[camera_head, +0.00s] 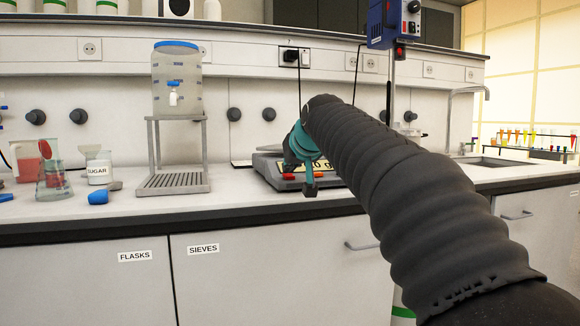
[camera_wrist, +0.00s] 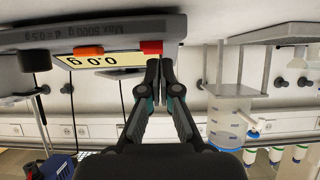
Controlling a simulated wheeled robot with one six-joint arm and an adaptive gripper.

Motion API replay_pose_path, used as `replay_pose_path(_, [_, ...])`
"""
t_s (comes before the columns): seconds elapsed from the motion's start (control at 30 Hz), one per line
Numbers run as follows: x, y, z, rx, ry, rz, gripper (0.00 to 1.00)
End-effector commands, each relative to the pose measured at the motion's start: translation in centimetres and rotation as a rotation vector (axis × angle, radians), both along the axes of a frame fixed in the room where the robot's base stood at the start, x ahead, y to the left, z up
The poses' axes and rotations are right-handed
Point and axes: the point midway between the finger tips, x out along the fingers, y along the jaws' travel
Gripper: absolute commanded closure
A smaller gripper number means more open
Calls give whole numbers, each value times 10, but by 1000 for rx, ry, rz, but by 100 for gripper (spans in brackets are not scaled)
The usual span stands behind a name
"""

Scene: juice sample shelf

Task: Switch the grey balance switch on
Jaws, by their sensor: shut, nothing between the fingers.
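The grey balance (camera_head: 258,165) stands on the bench behind my gripper. My gripper (camera_head: 309,188) hides part of the balance in the head view.
A wire stand (camera_head: 173,182) carrying a water container (camera_head: 177,82) is left of the balance. Farther left are a sugar jar (camera_head: 98,171) and a flask (camera_head: 54,180). A sink (camera_head: 485,161) and a tube rack (camera_head: 535,153) are at right. Bench space between stand and balance is clear.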

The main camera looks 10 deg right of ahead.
Motion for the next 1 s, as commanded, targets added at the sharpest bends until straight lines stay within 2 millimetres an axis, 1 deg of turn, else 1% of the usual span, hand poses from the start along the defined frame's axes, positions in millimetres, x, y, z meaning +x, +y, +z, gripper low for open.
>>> replay_pose_path(0.37, [-1, 0, 3, 0, 0, 0, 100])
replay_pose_path(0.47, [-3, -1, 12, 0, -1, 0, 100])
replay_pose_path(0.67, [-11, -1, 46, 0, -1, 2, 100])
replay_pose_path(0.73, [-25, -3, 45, 0, -3, 3, 100])
replay_pose_path(0.9, [-57, -11, 58, 1, -3, 0, 100])
replay_pose_path(1.0, [-74, -15, 65, 1, -3, -1, 100])
